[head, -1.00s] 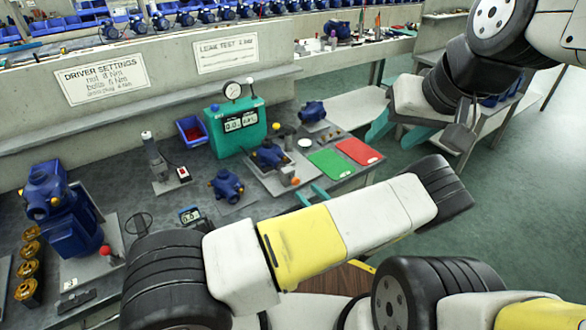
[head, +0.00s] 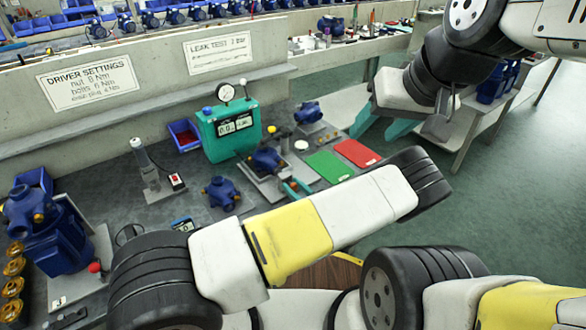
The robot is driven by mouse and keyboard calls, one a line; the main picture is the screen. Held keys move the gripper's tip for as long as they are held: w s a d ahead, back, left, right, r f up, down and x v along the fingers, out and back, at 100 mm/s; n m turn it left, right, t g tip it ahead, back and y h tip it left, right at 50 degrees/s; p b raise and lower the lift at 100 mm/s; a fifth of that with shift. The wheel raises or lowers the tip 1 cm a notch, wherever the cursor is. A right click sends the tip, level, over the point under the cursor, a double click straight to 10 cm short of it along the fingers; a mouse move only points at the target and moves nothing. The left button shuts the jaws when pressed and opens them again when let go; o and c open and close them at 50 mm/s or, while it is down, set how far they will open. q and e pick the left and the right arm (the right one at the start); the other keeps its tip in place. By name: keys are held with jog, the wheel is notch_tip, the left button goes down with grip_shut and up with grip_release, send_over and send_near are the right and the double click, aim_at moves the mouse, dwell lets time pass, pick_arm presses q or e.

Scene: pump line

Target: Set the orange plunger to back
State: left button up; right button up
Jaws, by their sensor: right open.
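The valve fixture (head: 268,177) sits on the bench in front of the green tester, with a blue pump (head: 265,159) on it. The teal fingers of my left gripper (head: 290,188) are at the fixture's front right end, where the orange plunger stood in view earlier. They cover most of that spot, so the plunger's position and any contact cannot be made out. My forearm hides the rest of this gripper, and its opening is unclear. My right gripper (head: 376,124) hangs at the upper right, with teal fingers apart and empty, away from the fixture.
A green gauge tester (head: 230,134) stands behind the fixture. Green (head: 328,166) and red (head: 357,152) mats lie to its right. Another blue pump (head: 222,192) is at its left. A larger blue pump assembly (head: 62,240) stands at far left. Open floor is at right.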

pick_arm(q)
grip_shut()
dwell(1.1)
